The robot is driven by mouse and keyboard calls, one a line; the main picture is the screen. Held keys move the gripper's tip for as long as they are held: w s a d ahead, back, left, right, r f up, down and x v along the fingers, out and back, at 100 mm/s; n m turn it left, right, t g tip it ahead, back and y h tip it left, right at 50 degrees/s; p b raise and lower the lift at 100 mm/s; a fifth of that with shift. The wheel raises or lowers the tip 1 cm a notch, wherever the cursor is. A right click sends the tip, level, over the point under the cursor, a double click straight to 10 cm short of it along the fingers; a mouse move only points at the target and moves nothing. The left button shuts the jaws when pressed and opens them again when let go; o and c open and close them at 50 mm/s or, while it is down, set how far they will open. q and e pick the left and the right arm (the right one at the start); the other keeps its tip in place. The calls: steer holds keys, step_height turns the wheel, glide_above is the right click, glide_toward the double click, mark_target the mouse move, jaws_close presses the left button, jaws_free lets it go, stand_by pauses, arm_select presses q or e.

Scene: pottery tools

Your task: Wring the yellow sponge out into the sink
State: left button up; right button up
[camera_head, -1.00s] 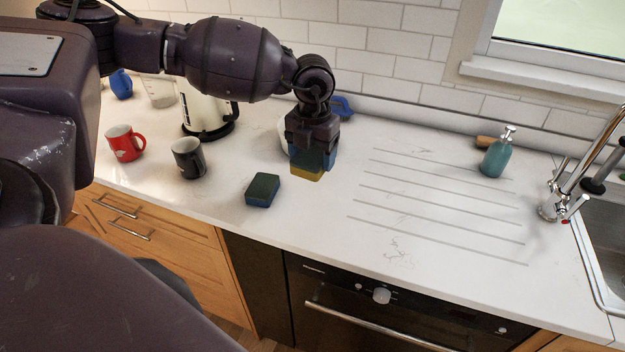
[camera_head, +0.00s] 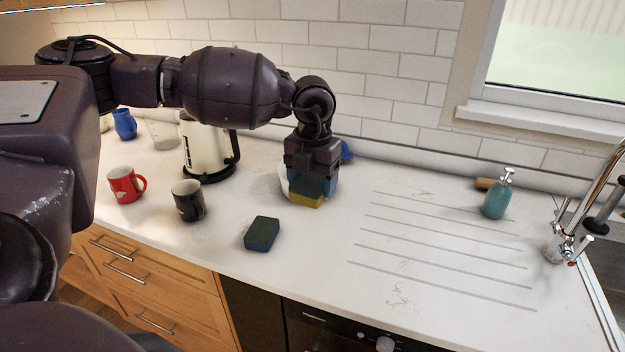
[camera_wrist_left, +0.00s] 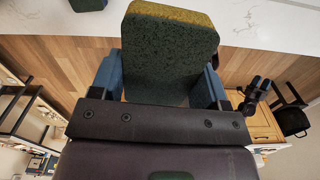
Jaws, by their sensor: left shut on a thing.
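The yellow sponge (camera_head: 307,200) has a dark green scouring side. My left gripper (camera_head: 313,188) is shut on it and holds it over the counter, left of the drainer grooves. In the left wrist view the sponge (camera_wrist_left: 168,50) sits between the two blue fingers, its green face toward the camera and a yellow edge at the top. The sink (camera_head: 592,290) is at the far right, with only its edge in view. A chrome tap (camera_head: 562,240) stands beside it.
A second sponge, blue and green (camera_head: 262,233), lies on the counter (camera_head: 330,265). A red mug (camera_head: 122,185), a black mug (camera_head: 187,201) and a kettle (camera_head: 205,150) stand to the left. A teal soap bottle (camera_head: 496,197) stands near the wall. The grooved drainer area is clear.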

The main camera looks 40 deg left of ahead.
arm_select(q)
steer(key=shift+f+b, duration=0.3)
steer(key=shift+f, duration=0.65)
steer(key=shift+f+b, duration=0.85)
steer(key=shift+f, duration=0.35)
steer(key=b, duration=0.3)
glide_above(313, 258)
steer(key=shift+f, duration=3.65)
steer(key=shift+s+f+b, duration=0.1)
steer(key=shift+f+b, duration=0.55)
steer(key=shift+f, duration=0.85)
steer(key=shift+f+b, duration=0.3)
steer(key=shift+f, duration=0.55)
steer(key=shift+f+b, duration=0.3)
steer(key=shift+f, duration=1.25)
arm_select(e)
step_height(313, 258, down, 9)
steer(key=shift+s+a+r+g, duration=0.15)
steer(key=shift+s+a+g, duration=0.05)
steer(key=shift+g, duration=0.1)
